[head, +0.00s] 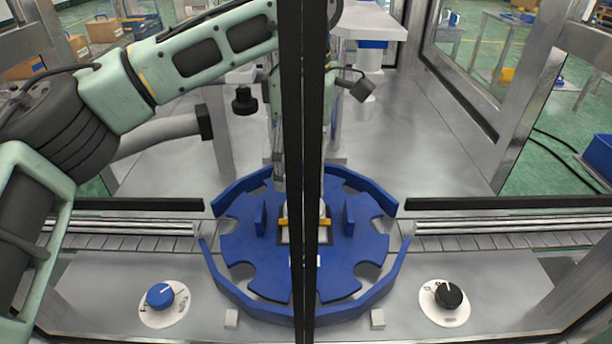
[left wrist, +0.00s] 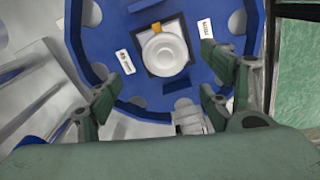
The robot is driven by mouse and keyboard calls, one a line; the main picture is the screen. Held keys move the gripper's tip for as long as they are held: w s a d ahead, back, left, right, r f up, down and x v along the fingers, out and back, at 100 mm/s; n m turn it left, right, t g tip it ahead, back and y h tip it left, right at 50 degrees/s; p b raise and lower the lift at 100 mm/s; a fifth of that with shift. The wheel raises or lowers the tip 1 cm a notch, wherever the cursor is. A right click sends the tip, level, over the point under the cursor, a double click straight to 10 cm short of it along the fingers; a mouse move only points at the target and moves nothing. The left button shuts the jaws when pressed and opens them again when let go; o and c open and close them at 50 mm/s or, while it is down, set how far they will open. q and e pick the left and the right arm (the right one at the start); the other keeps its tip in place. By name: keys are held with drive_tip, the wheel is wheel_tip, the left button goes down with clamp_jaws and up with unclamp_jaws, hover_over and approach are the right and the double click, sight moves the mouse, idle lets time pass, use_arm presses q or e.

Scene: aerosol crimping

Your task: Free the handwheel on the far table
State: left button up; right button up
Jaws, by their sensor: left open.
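A white round part (left wrist: 165,50), possibly the handwheel, sits in a dark square frame at the middle of a blue star-shaped turntable (head: 250,250). A small yellow piece (left wrist: 156,27) touches its rim; a yellow bar (head: 290,222) shows there in the head view too. The turntable also fills the left wrist view (left wrist: 100,30). My left gripper (left wrist: 160,90) is open and empty, its fingers apart and pointing toward the white part. In the head view a dark upright post hides most of that gripper and part of the hub. My right gripper is not seen.
The dark post (head: 312,100) stands close in front. A blue guard rail (head: 245,300) rings the turntable. A blue knob (head: 160,296) and a black knob (head: 447,295) sit on the front panel. A black clamp knob (head: 244,100) stands behind. Metal uprights frame both sides.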

sight(306, 204)
use_arm(q)
drive_tip(key=shift+s+f, duration=0.1)
drive_tip(key=shift+f, duration=0.35)
drive_tip(key=f, duration=0.3)
drive_tip(key=f+p, duration=0.1)
drive_tip(key=f, duration=0.2)
drive_tip(key=shift+s, duration=0.2)
drive_tip(key=shift+f, duration=0.15)
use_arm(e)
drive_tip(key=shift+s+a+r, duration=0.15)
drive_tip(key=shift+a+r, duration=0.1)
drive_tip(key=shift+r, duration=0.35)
use_arm(q)
drive_tip(key=shift+c, duration=0.6)
drive_tip(key=c, duration=1)
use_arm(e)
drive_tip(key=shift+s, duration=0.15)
